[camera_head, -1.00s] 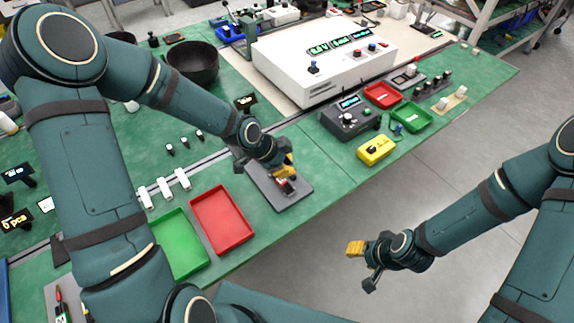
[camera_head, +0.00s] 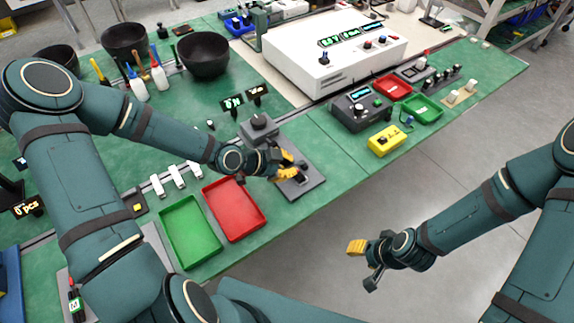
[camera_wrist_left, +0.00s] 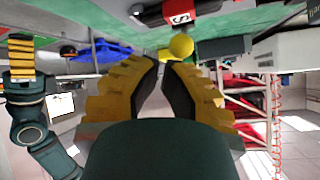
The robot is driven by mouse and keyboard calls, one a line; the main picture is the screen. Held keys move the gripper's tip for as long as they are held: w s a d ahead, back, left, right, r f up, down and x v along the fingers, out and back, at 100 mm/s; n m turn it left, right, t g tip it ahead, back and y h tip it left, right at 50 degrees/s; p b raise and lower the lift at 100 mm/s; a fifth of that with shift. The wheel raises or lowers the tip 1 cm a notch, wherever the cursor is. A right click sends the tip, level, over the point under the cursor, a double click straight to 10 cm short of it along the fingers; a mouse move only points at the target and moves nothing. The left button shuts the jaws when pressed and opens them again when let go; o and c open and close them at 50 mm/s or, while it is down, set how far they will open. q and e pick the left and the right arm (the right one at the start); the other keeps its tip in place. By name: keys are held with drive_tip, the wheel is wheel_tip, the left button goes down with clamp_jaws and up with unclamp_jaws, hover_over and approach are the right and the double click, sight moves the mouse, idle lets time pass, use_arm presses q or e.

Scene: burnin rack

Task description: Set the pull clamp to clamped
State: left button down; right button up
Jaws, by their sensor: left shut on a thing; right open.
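The pull clamp (camera_head: 301,180) is a small dark device on a grey base plate (camera_head: 313,190) at the bench's front edge, partly hidden by my left gripper (camera_head: 294,170). The left gripper lies nearly level at the clamp with its yellow fingers closed in. The exact grip point on the clamp is hard to see. My right gripper (camera_head: 362,263) is open and empty over the floor.
Red (camera_head: 235,209) and green (camera_head: 190,232) trays lie left of the plate. A grey block (camera_head: 259,128) stands behind it. A yellow box (camera_head: 386,140) and a grey control box (camera_head: 360,108) stand to the right. Bench between them and the plate is clear.

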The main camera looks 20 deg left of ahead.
use_arm(q)
drive_tip(key=shift+w+d, duration=0.1)
drive_tip(key=shift+d, duration=0.05)
drive_tip(key=shift+r+p, duration=0.35)
drive_tip(key=shift+r, duration=0.1)
drive_tip(key=shift+r+p, duration=0.35)
drive_tip(key=shift+r, duration=0.05)
use_arm(e)
drive_tip(key=shift+r, duration=0.7)
drive_tip(key=shift+w, duration=0.1)
